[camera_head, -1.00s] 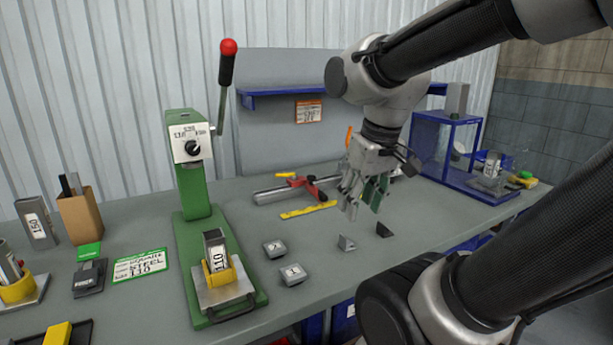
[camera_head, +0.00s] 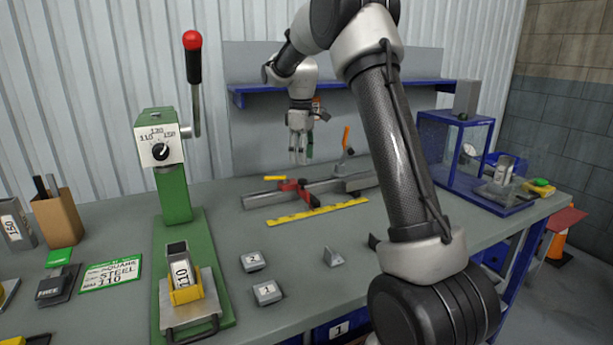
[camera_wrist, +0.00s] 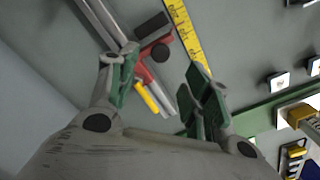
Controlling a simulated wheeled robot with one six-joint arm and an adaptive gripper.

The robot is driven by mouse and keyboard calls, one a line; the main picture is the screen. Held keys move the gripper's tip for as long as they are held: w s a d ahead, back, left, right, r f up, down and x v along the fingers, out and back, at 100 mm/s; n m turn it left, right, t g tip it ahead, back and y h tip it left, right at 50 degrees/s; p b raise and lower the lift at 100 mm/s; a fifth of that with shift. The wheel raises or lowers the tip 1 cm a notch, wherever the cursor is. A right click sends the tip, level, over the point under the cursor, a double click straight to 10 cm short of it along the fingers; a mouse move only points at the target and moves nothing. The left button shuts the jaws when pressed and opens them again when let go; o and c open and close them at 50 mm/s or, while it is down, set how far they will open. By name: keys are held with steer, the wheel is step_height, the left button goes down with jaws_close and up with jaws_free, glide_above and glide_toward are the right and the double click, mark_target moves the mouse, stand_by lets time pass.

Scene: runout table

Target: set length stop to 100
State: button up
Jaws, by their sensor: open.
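The length stop is a red slider (camera_head: 297,189) on a grey rail (camera_head: 262,198) near the back of the table. A yellow handle (camera_head: 275,178) sticks out of it to the left. A yellow ruler (camera_head: 318,214) lies along the front of the rail; I cannot read where the stop stands on it. My gripper (camera_head: 301,158) is open and empty, pointing down above the stop. In the wrist view the red slider (camera_wrist: 158,68) and its yellow handle (camera_wrist: 147,98) show between my green-padded fingers (camera_wrist: 160,92), seemingly apart from them.
An orange-handled clamp (camera_head: 346,140) stands at the rail's right part. A green press (camera_head: 175,195) with a tall red-knobbed lever stands left. Numbered grey blocks (camera_head: 254,261) lie in front. A blue shelf (camera_head: 350,86) runs behind my gripper. A blue-framed box (camera_head: 437,155) stands right.

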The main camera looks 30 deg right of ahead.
mark_target(302, 180)
step_height(302, 180, down, 8)
steer(key=shift+r, duration=0.15)
stand_by(0.3)
jaws_close()
